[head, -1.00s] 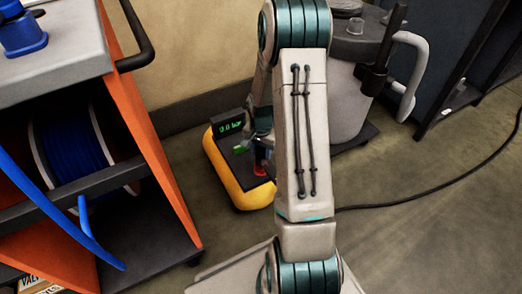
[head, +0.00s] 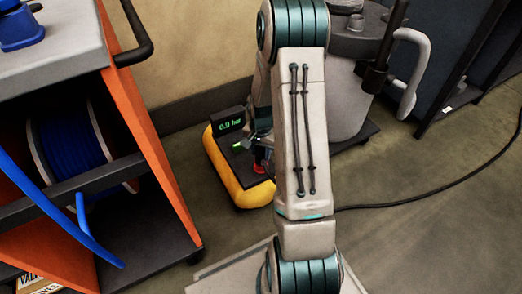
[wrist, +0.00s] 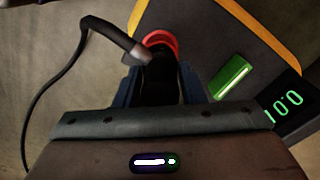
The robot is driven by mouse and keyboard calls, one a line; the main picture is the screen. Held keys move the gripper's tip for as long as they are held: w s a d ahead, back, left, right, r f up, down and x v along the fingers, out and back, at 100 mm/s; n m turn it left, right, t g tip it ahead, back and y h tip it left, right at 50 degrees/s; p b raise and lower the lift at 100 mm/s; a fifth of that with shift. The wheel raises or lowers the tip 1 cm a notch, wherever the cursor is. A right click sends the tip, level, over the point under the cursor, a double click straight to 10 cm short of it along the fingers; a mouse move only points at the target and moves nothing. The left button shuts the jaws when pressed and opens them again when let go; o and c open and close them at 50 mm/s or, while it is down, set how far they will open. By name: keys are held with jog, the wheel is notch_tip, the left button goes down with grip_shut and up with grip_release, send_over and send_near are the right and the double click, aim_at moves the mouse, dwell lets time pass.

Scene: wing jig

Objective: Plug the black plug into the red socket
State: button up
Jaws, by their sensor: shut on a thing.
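The black plug (wrist: 158,72) is between the blue-grey fingers of my gripper (wrist: 156,88) in the wrist view. Its black cable leaves to the left. The red socket (wrist: 163,38) shows as a red rim just beyond the plug, which covers most of the opening. The plug's end lines up with the rim, but I cannot tell how deep it sits. In the head view the red socket (head: 260,166) is a small red patch on the yellow-edged unit (head: 240,192). My arm hides most of my gripper and the plug there.
The unit carries a green lit switch (wrist: 231,77) and a green-lit display (head: 230,124) beside the socket. An orange cart (head: 160,160) with a blue hose reel stands left. A grey tank (head: 345,95) stands behind my arm. Open floor lies at right.

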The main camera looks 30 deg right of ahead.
jog(key=shift+f+b, duration=0.4)
jog(key=shift+f, duration=0.25)
jog(key=o, duration=1)
jog(key=shift+o, duration=0.2)
jog(key=shift+r, duration=0.1)
notch_tip(320, 180, up, 14)
jog(key=p, duration=0.6)
jog(key=s+a+r+n+t+p, duration=0.1)
jog(key=s+a+r+n+p, duration=0.2)
jog(key=s+r+p, duration=0.3)
jog(key=s+a+r+n+t+p, duration=0.1)
jog(key=s+a+r+n+p, duration=0.3)
jog(key=r+p, duration=1.2)
jog(key=s+a+r+n+p, duration=0.3)
jog(key=r+p, duration=0.9)
jog(key=r, duration=1.8)
jog(key=s+a, duration=0.3)
jog(key=s, duration=0.2)
jog(key=shift+s+a+r+t, duration=0.35)
jog(key=shift+a+r+t, duration=0.05)
